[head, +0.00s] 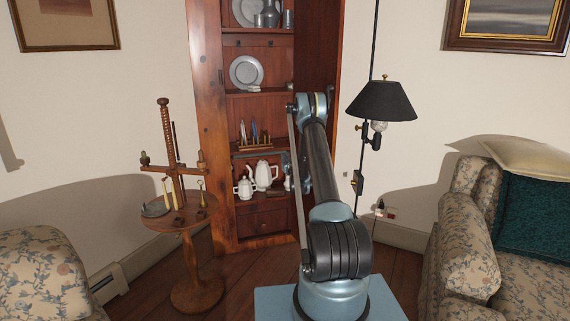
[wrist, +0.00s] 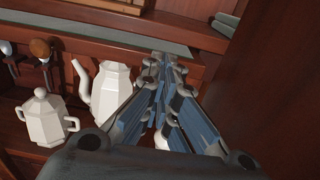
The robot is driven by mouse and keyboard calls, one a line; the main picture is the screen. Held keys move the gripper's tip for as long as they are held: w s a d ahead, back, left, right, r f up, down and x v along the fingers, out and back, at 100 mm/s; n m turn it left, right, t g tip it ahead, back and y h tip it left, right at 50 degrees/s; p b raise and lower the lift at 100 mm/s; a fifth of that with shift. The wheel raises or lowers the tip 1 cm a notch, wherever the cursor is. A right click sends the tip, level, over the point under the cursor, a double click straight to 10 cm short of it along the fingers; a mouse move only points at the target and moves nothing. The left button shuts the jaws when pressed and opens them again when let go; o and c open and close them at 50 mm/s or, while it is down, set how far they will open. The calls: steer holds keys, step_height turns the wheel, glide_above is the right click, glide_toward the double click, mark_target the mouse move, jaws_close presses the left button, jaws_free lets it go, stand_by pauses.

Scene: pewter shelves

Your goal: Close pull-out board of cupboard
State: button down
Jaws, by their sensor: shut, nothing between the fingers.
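The tall red-brown wooden cupboard (head: 211,150) stands ahead, with open shelves and a small drawer (head: 262,222) low down. A grey-edged board (wrist: 110,34) crosses above the teapots in the wrist view; I take it for the pull-out board, but cannot tell how far out it is. In the head view its likely edge (head: 246,154) shows below the candle shelf, partly hidden by my arm. My gripper (wrist: 165,62) is shut and empty, its fingertips close to the grey-edged board; contact is unclear. In the head view my gripper is mostly hidden behind my arm.
A white teapot (wrist: 112,93) and a lidded white pot (wrist: 46,118) stand left of my gripper. A candle table (head: 188,212) stands left of the cupboard. A black floor lamp (head: 382,102) and a floral sofa (head: 465,215) are at the right.

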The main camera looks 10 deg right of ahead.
steer(key=shift+w, duration=0.25)
steer(key=w, duration=0.2)
steer(key=shift+w+a, duration=0.2)
steer(key=shift+w, duration=0.1)
stand_by(0.3)
